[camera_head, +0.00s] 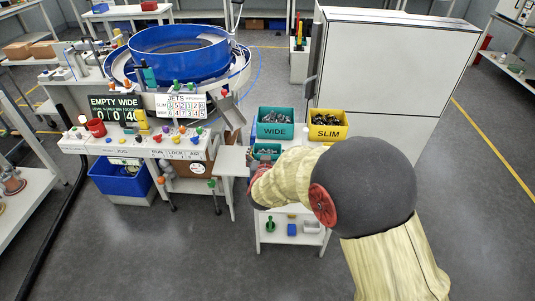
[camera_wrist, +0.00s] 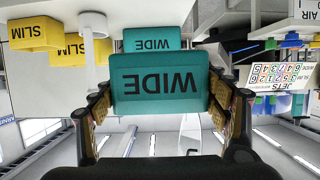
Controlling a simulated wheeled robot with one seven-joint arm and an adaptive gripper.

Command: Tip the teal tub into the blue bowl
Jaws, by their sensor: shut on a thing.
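The blue bowl (camera_head: 180,66) is a large round feeder bowl at the upper left of the head view. My gripper (camera_wrist: 160,104) is shut on a teal tub (camera_wrist: 160,84) marked WIDE, with one finger on each side. In the head view this tub (camera_head: 262,148) shows small grey parts inside and is partly hidden by my arm. It looks upright; I cannot tell whether it touches the stand. A second teal WIDE tub (camera_head: 275,130) full of grey parts stands just behind it, also seen in the wrist view (camera_wrist: 150,44).
A yellow SLIM tub (camera_head: 328,132) stands right of the second teal tub. A bench with a counter sign (camera_head: 116,108) and a JETS card (camera_head: 181,105) stands before the bowl. A blue bin (camera_head: 122,180) is below it. A tall white cabinet (camera_head: 385,70) is behind.

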